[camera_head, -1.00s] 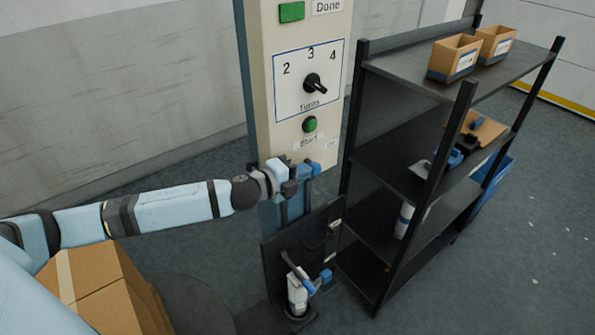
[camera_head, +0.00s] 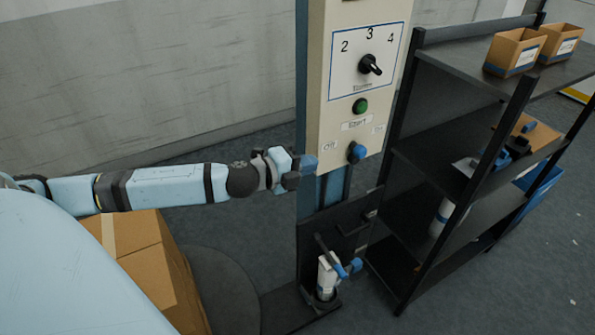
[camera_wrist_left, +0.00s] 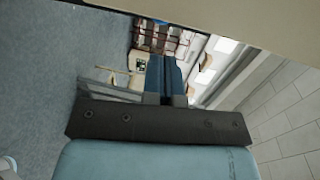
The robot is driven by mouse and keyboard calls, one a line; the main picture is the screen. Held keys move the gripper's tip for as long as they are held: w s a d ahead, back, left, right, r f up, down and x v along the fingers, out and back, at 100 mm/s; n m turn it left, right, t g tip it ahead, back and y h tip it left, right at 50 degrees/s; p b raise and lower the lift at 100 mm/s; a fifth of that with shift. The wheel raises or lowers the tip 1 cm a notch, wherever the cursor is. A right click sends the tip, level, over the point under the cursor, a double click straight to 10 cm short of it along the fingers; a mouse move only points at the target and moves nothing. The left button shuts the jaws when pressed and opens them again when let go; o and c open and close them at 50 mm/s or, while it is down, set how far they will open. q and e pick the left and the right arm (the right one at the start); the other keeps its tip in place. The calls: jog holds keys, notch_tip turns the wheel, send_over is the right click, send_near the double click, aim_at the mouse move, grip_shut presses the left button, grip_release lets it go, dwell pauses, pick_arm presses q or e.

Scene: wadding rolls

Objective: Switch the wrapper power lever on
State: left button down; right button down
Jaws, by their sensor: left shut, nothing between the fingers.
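The power lever (camera_head: 356,153) shows as a blue knob low on the front of the beige control column (camera_head: 318,90). It sits below the green Start button, between a label on its left that reads Off and a small, hard-to-read label on its right. Which setting it stands at is unclear. My left gripper (camera_head: 309,163) is shut and empty, at the column's left edge, left of the knob with a gap between. In the left wrist view its shut blue fingers (camera_wrist_left: 165,78) point away, and the lever is not visible. My right gripper is out of view.
Above are the green Start button (camera_head: 360,106) and the Turns dial (camera_head: 370,65). A black carriage with a white roll (camera_head: 327,277) is below. A black shelf rack (camera_head: 440,160) stands close on the right. Cardboard boxes (camera_head: 150,265) are at lower left.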

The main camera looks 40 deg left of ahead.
pick_arm(q)
jog(key=shift+v, duration=1.5)
jog(key=shift+d+r, duration=0.1)
jog(key=shift+d, duration=0.05)
jog(key=s+d+f+n+g+y, duration=0.1)
jog(key=s+d+f+n, duration=0.4)
jog(key=f, duration=0.4)
jog(key=s+d+f+n+g+y, duration=0.1)
jog(key=s+d+f+n, duration=0.5)
jog(key=s+f+n, duration=0.1)
jog(key=s+d+f+n+g+y, duration=0.1)
jog(key=s+d+f+n, duration=0.4)
jog(key=f, duration=0.6)
jog(key=s+n+g, duration=0.1)
jog(key=s+n, duration=0.1)
jog(key=shift+d+f+n, duration=0.2)
jog(key=shift+f+n, duration=0.1)
jog(key=shift+s, duration=0.1)
